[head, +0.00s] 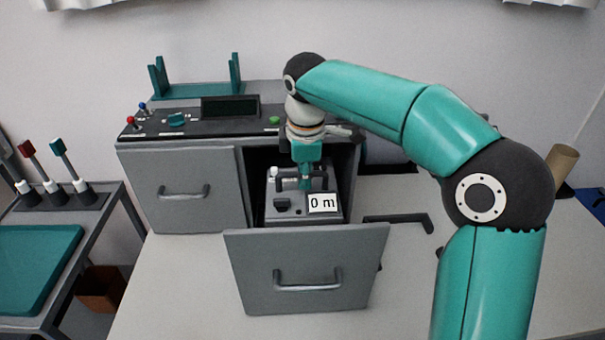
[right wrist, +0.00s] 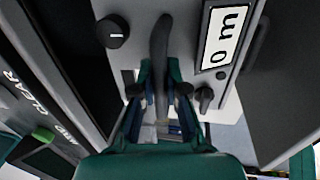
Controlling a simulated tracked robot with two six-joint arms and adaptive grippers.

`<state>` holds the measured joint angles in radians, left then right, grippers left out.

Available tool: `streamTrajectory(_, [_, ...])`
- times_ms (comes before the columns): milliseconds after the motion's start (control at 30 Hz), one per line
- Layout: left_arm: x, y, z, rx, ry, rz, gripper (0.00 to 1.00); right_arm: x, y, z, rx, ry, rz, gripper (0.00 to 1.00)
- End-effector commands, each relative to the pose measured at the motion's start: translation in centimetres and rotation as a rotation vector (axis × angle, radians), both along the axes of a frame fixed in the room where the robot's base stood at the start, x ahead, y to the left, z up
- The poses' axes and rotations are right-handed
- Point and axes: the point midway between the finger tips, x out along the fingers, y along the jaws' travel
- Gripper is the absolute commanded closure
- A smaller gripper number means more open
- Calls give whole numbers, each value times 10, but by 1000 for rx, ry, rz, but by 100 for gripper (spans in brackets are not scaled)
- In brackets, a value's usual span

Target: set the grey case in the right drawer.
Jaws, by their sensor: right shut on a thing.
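The grey case (head: 294,213), with a black top handle, dark knobs and a white "0 m" label (head: 323,203), is within the opening of the right drawer (head: 250,265), behind its front panel. The drawer is pulled out. My right gripper (head: 305,183) comes down from above and is shut on the case's handle. In the right wrist view the gripper (right wrist: 160,88) has its fingers on both sides of the dark handle (right wrist: 160,42), over the case's top (right wrist: 187,40). The case's underside is hidden, so I cannot tell whether it touches the drawer floor. My left gripper is not in view.
The left drawer (head: 165,212) is shut. The printer's top panel (head: 190,125) carries a display, knobs and a green button. A black bar (head: 400,219) lies on the table right of the drawer. A side cart (head: 85,225) stands at left. The front table is clear.

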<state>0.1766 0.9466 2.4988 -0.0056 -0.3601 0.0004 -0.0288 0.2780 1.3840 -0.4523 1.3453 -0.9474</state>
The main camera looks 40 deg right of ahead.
Motion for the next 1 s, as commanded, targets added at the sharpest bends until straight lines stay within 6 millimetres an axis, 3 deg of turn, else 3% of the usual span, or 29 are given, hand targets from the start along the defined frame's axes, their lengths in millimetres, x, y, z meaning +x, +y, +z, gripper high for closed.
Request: streamTrajectory(1000, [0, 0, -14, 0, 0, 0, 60, 0, 0, -19, 0, -4, -1, 100])
